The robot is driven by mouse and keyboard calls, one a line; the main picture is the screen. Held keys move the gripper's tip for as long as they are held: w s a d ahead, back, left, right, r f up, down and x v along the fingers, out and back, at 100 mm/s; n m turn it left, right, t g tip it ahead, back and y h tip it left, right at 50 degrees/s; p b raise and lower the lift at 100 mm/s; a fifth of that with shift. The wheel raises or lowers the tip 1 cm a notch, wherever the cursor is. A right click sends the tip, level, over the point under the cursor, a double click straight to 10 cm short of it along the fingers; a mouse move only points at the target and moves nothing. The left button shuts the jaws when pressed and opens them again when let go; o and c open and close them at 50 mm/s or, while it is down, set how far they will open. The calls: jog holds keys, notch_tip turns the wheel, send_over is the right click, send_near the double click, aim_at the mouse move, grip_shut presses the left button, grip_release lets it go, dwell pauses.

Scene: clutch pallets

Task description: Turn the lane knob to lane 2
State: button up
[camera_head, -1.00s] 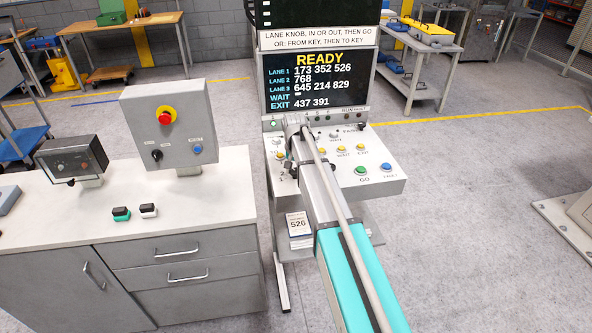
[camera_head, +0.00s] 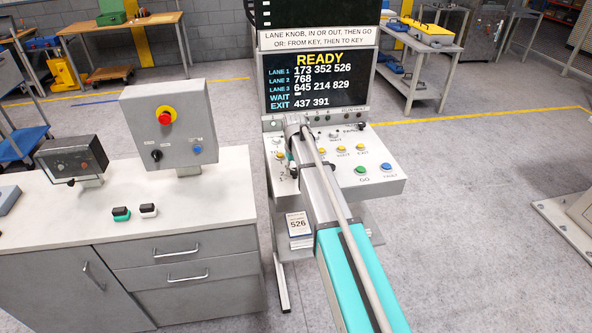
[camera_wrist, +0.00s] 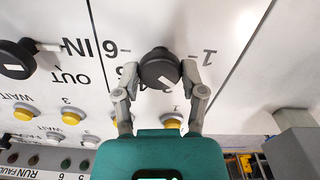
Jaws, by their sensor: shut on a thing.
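The lane knob (camera_wrist: 157,66) is dark and round, with a short white mark on its face that points to the lower right in the wrist view. My gripper (camera_wrist: 160,76) is shut on it, one finger on each side. A "1" with a tick shows right of the knob, and other label figures at its left are partly covered by a finger. In the head view my arm hides most of the knob. The screen (camera_head: 317,82) reads READY, with lane 2 listing 768.
Another dark knob (camera_wrist: 16,60) marked IN and OUT sits at the left in the wrist view. Yellow buttons (camera_wrist: 172,121) lie close below the fingers. On the console, a green GO button (camera_head: 361,169) and a blue button (camera_head: 386,167) stand right of my arm. A grey cabinet (camera_head: 180,270) stands at left.

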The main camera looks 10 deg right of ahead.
jog(key=shift+s, duration=0.1)
jog(key=o, duration=1.2)
jog(key=shift+c, duration=0.2)
jog(key=s+m, duration=0.1)
jog(key=s, duration=2.8)
jog(key=shift+d+m, duration=0.25)
jog(key=shift+m, duration=0.15)
